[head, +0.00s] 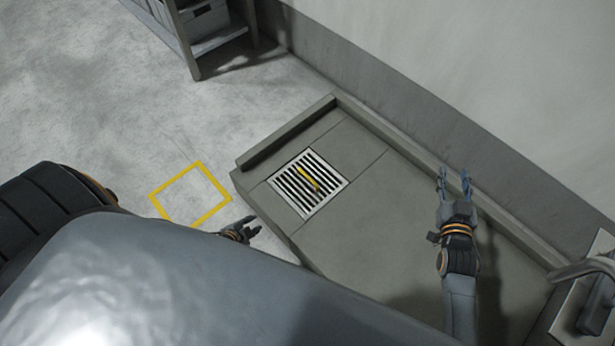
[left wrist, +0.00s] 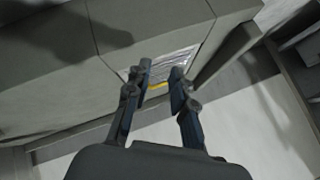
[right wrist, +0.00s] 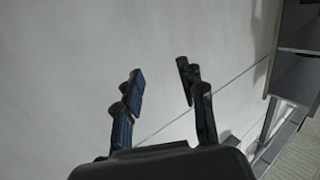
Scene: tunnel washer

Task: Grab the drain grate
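The drain grate (head: 307,184) is a square metal grate with dark slots and a yellow handle-like piece (head: 309,179) on it. It lies in the floor of the raised grey basin (head: 372,234). My left gripper (head: 254,225) is open and empty, beside the basin's near left edge and apart from the grate. In the left wrist view the grate (left wrist: 172,62) shows beyond and between the open fingers (left wrist: 161,72). My right gripper (head: 453,176) is open and empty over the basin's right part, well right of the grate; its open fingers also show in the right wrist view (right wrist: 160,78).
A yellow square outline (head: 190,194) marks bare floor left of the basin. A shelf unit (head: 213,35) stands at the back left. A wall (head: 480,150) runs along the basin's far side. A metal fixture (head: 585,290) is at the lower right.

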